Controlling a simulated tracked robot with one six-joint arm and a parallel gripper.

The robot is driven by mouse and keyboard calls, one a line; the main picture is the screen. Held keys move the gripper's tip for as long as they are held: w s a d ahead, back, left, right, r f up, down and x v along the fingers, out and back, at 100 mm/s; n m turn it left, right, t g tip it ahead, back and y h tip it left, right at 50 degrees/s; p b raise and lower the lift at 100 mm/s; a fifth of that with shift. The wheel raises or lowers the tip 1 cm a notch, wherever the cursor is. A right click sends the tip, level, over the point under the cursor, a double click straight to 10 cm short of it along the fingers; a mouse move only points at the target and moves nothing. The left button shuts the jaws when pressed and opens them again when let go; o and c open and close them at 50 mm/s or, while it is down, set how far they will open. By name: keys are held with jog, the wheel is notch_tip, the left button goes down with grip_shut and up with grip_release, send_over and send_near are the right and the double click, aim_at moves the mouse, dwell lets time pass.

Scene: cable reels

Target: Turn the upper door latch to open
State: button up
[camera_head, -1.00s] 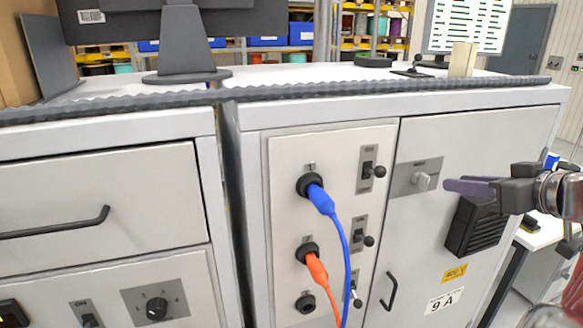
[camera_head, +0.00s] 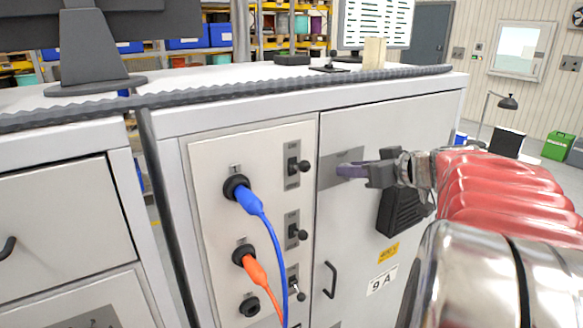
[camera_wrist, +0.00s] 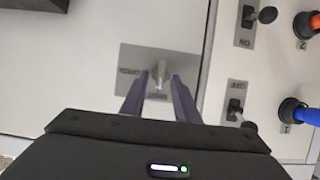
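The door latch is a small pale knob (camera_wrist: 159,70) on a grey plate (camera_wrist: 188,66) with lettering too small to read surely. The plate (camera_head: 330,163) also shows in the head view, high on the right cabinet door (camera_head: 420,125); the knob is hidden there behind my fingers. My gripper (camera_head: 343,170) is in front of the plate. In the wrist view my gripper (camera_wrist: 160,82) is open, its two purple fingers on either side of the knob, with a gap visible on each side. I cannot tell how far the fingertips reach over the knob.
Left of the door is a panel with black switches (camera_head: 292,165), a blue plug (camera_head: 249,199) and an orange plug (camera_head: 254,267). A black vent box (camera_head: 400,208) and a door handle (camera_head: 330,280) are below the latch. A monitor (camera_head: 376,25) stands on top.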

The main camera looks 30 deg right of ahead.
jog(key=shift+c, duration=0.4)
jog(key=c, duration=0.6)
jog(key=shift+a, duration=0.3)
grip_shut()
jog(key=shift+s+d, duration=0.1)
jog(key=shift+d, duration=0.15)
jog(key=shift+d+f+m+t+y, duration=0.4)
jog(key=shift+m+y, duration=0.75)
jog(key=shift+m, duration=1.1)
jog(key=shift+d+f+m+t+y, duration=0.15)
jog(key=shift+f+m+t+y, duration=0.3)
jog(key=shift+m+y, duration=1.3)
jog(key=shift+d+f+m+t+y, duration=0.3)
jog(key=shift+m+t+y, duration=0.3)
jog(key=shift+m, duration=2.2)
